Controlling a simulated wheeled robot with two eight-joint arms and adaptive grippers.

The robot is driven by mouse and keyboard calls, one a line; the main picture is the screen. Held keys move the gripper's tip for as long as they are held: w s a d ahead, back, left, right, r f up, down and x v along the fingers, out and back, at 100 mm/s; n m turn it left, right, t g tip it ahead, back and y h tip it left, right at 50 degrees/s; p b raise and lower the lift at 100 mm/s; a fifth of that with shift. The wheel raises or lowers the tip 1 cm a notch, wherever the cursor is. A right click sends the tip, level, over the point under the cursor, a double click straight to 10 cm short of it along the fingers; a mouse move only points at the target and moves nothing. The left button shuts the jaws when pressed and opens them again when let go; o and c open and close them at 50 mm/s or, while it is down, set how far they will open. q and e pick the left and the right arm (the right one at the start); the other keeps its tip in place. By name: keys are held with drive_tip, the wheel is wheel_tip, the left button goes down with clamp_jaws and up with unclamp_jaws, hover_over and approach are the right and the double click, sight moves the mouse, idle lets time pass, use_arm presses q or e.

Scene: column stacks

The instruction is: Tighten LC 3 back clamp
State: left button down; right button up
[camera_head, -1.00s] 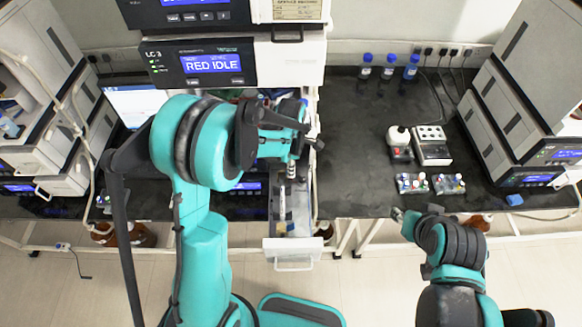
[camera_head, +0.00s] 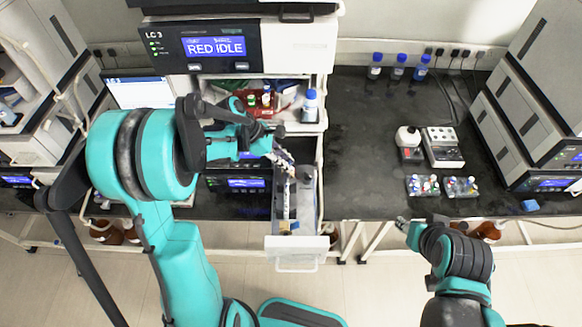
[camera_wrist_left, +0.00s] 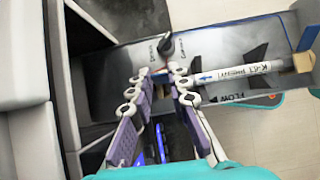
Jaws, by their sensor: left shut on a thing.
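The LC 3 unit (camera_head: 240,45) shows "RED IDLE" on its display. Below it, a drawer (camera_head: 297,245) is pulled out toward me. In the left wrist view, a white column (camera_wrist_left: 235,73) with handwriting and a blue arrow lies across the drawer. The back clamp (camera_wrist_left: 167,45) is a dark knob with a lever at the column's left end. My left gripper (camera_head: 283,165) reaches into the drawer's back from the left. Its fingers, also in the left wrist view (camera_wrist_left: 161,72), are close together at the clamp; the exact contact is partly hidden. My right gripper (camera_head: 402,221) is small, away from the drawer.
A shelf above the drawer holds a blue-capped bottle (camera_head: 310,104) and small vials. A vial rack (camera_head: 423,185), a white device (camera_head: 443,148) and several blue-capped bottles stand on the black bench at right. The bench between them and the drawer is clear.

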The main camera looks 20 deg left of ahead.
use_arm(q)
drive_tip(key=shift+s+a+f+t+h+b, duration=0.25)
drive_tip(key=shift+a+f+t+h+b, duration=0.4)
drive_tip(key=shift+h+b, duration=1.75)
drive_tip(key=shift+s+a+f+t+h+b, duration=0.3)
drive_tip(key=shift+a+h+b, duration=0.7)
drive_tip(key=shift+b, duration=2.45)
drive_tip(key=shift+s+a+f+t+h+b, duration=0.15)
drive_tip(key=shift+a+f+t+h+b, duration=0.45)
drive_tip(key=shift+h+b, duration=1.9)
drive_tip(key=shift+d+r+y+b, duration=0.1)
drive_tip(key=shift+r+y+b, duration=0.05)
drive_tip(key=shift+y+b, duration=0.35)
drive_tip(key=c, duration=1.4)
unclamp_jaws()
drive_tip(key=shift+c, duration=0.2)
wheel_tip(320, 180, up, 10)
